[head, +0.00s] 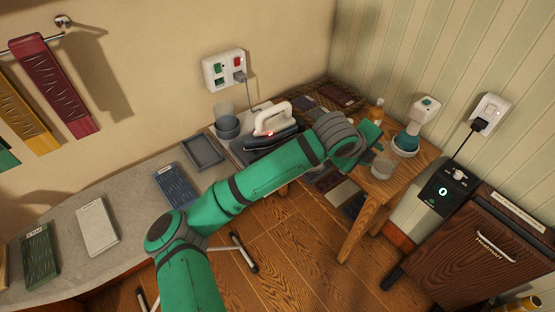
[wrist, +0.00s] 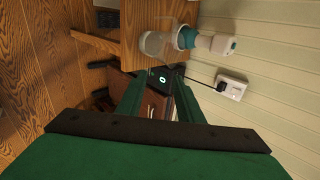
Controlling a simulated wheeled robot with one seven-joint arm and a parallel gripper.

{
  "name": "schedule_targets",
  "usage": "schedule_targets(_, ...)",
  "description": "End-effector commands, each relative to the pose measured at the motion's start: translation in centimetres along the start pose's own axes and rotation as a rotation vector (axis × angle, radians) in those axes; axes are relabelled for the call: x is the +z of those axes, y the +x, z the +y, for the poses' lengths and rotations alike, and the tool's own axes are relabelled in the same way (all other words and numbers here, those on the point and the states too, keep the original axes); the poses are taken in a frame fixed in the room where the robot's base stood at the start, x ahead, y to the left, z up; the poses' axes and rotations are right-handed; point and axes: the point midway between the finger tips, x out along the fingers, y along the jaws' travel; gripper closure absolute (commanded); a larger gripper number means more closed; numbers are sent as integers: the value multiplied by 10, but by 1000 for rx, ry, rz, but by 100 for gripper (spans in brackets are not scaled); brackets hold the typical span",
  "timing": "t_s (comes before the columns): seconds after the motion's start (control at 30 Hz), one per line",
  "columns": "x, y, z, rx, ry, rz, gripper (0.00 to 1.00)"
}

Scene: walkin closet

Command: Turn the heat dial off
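A black control panel (head: 441,191) with a lit green 0 and a small knob (head: 459,175) is fixed at the left side of a brown wood-grain unit at the right. In the wrist view the panel (wrist: 164,78) shows between my fingers, some distance beyond them; its knob cannot be made out. My gripper (head: 373,135) is over the small wooden table, up and left of the panel and not touching it. In the wrist view its fingers (wrist: 159,84) are apart and empty. An iron (head: 273,133) with a small red light rests on the counter; no dial on it can be made out.
The small wooden table (head: 402,172) holds a clear cup (head: 383,167) and a white-and-teal bottle-like item (head: 406,142). A wall socket with a black plug (head: 478,125) is above the panel. A double socket (head: 224,70) is above the iron. Open floor lies in front.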

Motion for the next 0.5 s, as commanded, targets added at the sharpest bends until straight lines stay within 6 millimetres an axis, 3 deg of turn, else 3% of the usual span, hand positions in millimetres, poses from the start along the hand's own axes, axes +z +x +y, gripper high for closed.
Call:
schedule_targets(0.17,52,-25,43,232,152,-102,67)
schedule_targets(0.3,94,-56,77,423,245,-170,67)
schedule_targets(0.5,140,-103,114,642,321,-236,67)
